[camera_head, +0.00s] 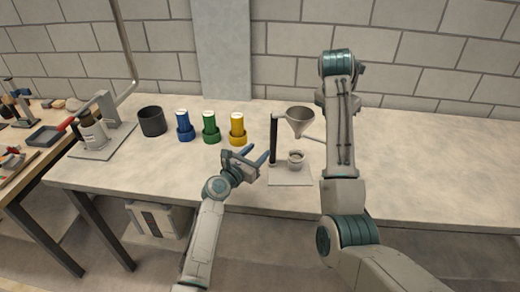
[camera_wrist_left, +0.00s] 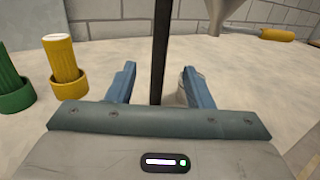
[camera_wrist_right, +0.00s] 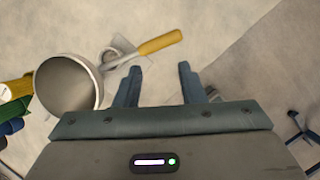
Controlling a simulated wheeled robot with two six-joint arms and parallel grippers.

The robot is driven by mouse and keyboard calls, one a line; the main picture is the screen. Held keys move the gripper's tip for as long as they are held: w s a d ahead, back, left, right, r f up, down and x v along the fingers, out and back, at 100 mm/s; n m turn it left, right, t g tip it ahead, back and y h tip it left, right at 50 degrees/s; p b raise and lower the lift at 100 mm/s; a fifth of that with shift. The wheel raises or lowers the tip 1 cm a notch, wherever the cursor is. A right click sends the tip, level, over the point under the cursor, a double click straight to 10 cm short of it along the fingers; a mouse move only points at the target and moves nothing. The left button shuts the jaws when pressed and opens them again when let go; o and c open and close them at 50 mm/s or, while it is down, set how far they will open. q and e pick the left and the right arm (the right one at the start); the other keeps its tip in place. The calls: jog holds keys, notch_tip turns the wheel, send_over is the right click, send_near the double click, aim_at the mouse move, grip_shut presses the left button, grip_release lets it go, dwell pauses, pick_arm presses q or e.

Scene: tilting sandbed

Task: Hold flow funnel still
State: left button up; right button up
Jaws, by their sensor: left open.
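The grey funnel (camera_head: 300,115) is held on a black post (camera_head: 274,135) over a small cup (camera_head: 296,158) on a pale base plate (camera_head: 290,178). My left gripper (camera_head: 258,153) is open just left of the post. In the left wrist view the post (camera_wrist_left: 160,45) lines up between the spread fingers (camera_wrist_left: 160,68), without visible contact. The cup is partly hidden behind one finger. My right gripper (camera_wrist_right: 160,68) is open and empty; the arm hides it in the head view. The funnel's wide mouth (camera_wrist_right: 68,80) shows left of it in the right wrist view.
Blue (camera_head: 184,125), green (camera_head: 210,127) and yellow (camera_head: 237,128) cylinders and a dark pot (camera_head: 152,121) stand left of the funnel. A yellow-handled tool (camera_wrist_right: 158,42) lies beyond the funnel. The right side of the table is clear.

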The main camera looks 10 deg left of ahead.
aim_at(272, 139)
pick_arm(q)
jog(key=x, duration=1)
jog(key=shift+w+d, duration=0.1)
jog(key=shift+w, duration=0.2)
grip_shut()
pick_arm(e)
jog(key=shift+w+d+f, duration=0.1)
jog(key=c, duration=0.6)
jog(key=d+m+t+y, duration=0.1)
jog(key=d+m, duration=0.1)
jog(key=d+f+m+t+y, duration=0.1)
jog(key=d+m, duration=0.1)
jog(key=d+f+m+t+y, duration=0.1)
jog(key=d+m+y, duration=0.1)
jog(key=shift+s, duration=0.25)
grip_shut()
jog(key=s+d+r+m+t+y, duration=0.1)
jog(key=s+r+m+t+y, duration=0.1)
jog(key=s+m+y, duration=0.3)
jog(key=shift+s+d+r+m, duration=0.3)
jog(key=shift+s+r, duration=0.45)
jog(key=shift+s, duration=0.45)
